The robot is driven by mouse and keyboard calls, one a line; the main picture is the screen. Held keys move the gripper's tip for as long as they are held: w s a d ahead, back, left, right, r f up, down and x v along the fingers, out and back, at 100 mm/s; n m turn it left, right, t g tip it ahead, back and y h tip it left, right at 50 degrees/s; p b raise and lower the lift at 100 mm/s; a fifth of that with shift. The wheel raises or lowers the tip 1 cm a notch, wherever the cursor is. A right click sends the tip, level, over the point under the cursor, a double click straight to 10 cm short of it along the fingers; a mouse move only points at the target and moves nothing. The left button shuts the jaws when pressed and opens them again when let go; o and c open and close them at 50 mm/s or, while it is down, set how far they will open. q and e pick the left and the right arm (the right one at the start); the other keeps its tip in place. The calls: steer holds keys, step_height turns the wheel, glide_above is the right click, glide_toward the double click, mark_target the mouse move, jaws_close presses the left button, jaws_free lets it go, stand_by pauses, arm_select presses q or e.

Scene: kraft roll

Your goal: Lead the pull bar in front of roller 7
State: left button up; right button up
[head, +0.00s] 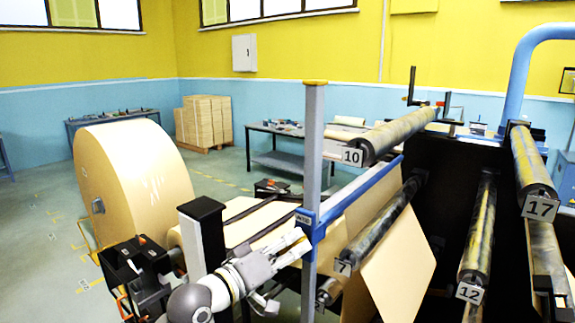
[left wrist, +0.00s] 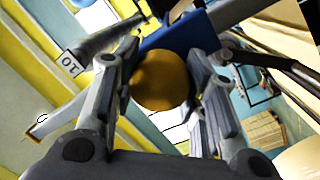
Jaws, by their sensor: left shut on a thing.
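The blue pull bar (head: 365,187) runs from a blue sleeve (head: 318,232) on an upright grey post back and to the right. Roller 7 (head: 382,228) is dark, with its number plate at the near end. In the head view the bar shows above and left of roller 7. My left gripper (head: 300,240) is at the bar's near end, beside the sleeve. In the left wrist view its fingers (left wrist: 165,85) close around a round orange-brown handle, with the blue bar (left wrist: 180,35) behind it. Their exact contact is partly hidden. My right gripper is not in view.
Roller 10 (head: 395,135) is above the bar. Rollers 12 (head: 478,235) and 17 (head: 530,165) are to the right on the dark frame (head: 440,190). Brown paper (head: 400,255) hangs behind roller 7. The large kraft roll (head: 135,185) stands at left.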

arm_select(q)
step_height(320, 180, up, 17)
steer(key=shift+a, duration=0.15)
stand_by(0.4)
steer(key=shift+w+r, duration=0.1)
